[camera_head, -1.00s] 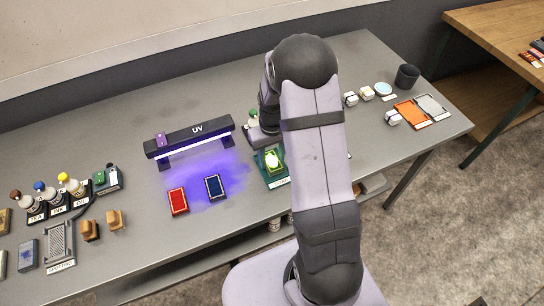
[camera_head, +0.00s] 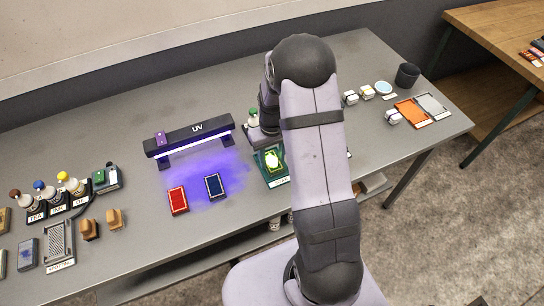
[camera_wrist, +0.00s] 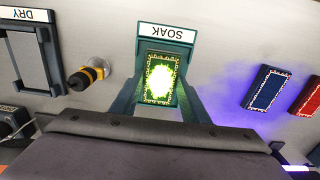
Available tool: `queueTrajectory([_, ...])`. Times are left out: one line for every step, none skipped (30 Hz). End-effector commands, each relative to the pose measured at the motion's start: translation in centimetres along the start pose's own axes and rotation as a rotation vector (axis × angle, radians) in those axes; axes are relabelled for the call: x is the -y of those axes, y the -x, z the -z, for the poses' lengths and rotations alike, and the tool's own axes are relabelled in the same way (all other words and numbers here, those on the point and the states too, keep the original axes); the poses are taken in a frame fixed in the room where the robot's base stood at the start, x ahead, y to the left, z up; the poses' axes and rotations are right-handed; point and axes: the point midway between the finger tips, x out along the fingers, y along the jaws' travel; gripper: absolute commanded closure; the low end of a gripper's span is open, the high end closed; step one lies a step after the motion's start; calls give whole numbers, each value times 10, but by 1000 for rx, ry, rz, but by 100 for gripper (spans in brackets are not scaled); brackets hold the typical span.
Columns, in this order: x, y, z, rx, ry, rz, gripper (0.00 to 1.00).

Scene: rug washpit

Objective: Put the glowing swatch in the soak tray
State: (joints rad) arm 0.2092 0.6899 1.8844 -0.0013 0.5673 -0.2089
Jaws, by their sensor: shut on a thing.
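The glowing swatch (camera_wrist: 160,78) is a dark patterned rectangle with a bright yellow-green patch; it also shows in the head view (camera_head: 272,160). My gripper (camera_wrist: 160,88) is shut on it, with one finger along each side. The swatch is over or within the teal soak tray (camera_wrist: 166,46), just below the SOAK label in the wrist view. In the head view the soak tray (camera_head: 264,174) is partly hidden by my arm. I cannot tell whether the swatch touches the tray's floor.
A red swatch (camera_head: 178,200) and a blue swatch (camera_head: 214,187) lie in the purple light of the UV lamp (camera_head: 190,138), left of the tray. A yellow-and-black bottle (camera_wrist: 86,76) and the DRY rack (camera_wrist: 60,62) are on the tray's other side.

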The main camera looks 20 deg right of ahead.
Motion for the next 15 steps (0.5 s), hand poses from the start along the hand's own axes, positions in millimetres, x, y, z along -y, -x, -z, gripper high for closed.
queueTrajectory([0, -1, 0, 0, 0, 0, 81])
queueTrajectory([0, -1, 0, -1, 0, 0, 81])
queueTrajectory([0, -1, 0, -1, 0, 0, 81])
queueTrajectory([0, -1, 0, -1, 0, 0, 81])
queueTrajectory([0, -1, 0, -1, 0, 0, 81])
queueTrajectory([0, -1, 0, -1, 0, 0, 81])
queueTrajectory([0, -1, 0, -1, 0, 0, 81])
queueTrajectory([0, -1, 0, -1, 0, 0, 81])
queueTrajectory([0, -1, 0, 0, 0, 0, 81])
queueTrajectory([0, -1, 0, 0, 0, 0, 81])
queueTrajectory([0, -1, 0, 0, 0, 0, 81])
queueTrajectory([0, 0, 0, 0, 0, 0, 81])
queueTrajectory([0, 0, 0, 0, 0, 0, 51])
queueTrajectory([0, 0, 0, 0, 0, 0, 44])
queueTrajectory([0, 0, 0, 0, 0, 0, 37])
